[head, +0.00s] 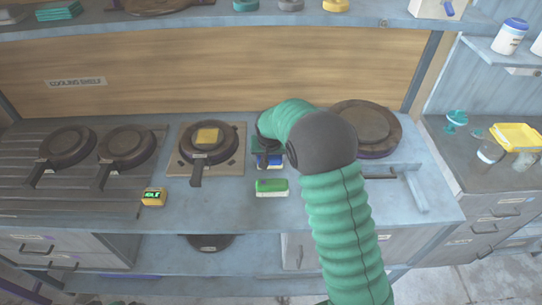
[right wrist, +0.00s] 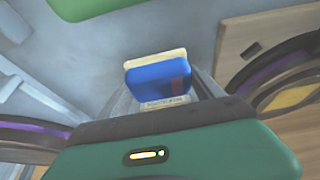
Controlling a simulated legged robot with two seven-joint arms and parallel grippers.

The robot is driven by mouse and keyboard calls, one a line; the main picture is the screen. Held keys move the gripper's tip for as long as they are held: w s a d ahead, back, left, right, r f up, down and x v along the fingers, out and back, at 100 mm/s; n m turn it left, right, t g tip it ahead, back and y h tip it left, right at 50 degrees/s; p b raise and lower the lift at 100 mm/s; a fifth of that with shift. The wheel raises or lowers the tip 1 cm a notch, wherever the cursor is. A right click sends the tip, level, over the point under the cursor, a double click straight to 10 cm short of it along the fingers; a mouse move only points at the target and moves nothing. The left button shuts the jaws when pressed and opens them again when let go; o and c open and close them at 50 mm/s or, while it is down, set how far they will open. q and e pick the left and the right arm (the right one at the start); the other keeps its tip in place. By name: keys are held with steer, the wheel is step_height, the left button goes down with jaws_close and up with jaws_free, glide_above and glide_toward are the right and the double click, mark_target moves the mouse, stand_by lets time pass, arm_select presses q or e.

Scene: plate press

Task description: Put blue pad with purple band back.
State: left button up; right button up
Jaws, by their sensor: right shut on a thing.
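The blue pad (head: 270,163) is at the right of the pan with the yellow pad, partly covered by my right gripper (head: 267,153). In the right wrist view the blue pad (right wrist: 158,82) has a pale edge and a dark purplish patch on its right end. It sits between the two fingers of my right gripper (right wrist: 165,100), which is shut on it. A small label shows just below the pad. I cannot tell whether the pad touches the counter. My left gripper is not in view.
A green pad (head: 271,187) lies in front of the blue one. A pan (head: 207,146) with a yellow pad (head: 207,135) stands left, a round dark plate (head: 366,128) right. Two pans stand on the ribbed left surface.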

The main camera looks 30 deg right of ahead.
steer(key=shift+a, duration=0.2)
steer(key=shift+f, duration=0.15)
steer(key=o, duration=0.9)
steer(key=shift+d+f, duration=0.1)
steer(key=shift+d, duration=0.1)
steer(key=o, duration=0.4)
steer(key=shift+s+d+f, duration=0.1)
steer(key=shift+d, duration=0.5)
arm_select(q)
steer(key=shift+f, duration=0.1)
arm_select(e)
steer(key=shift+a, duration=0.35)
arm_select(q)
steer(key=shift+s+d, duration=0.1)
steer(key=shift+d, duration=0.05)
arm_select(e)
steer(key=shift+d, duration=0.15)
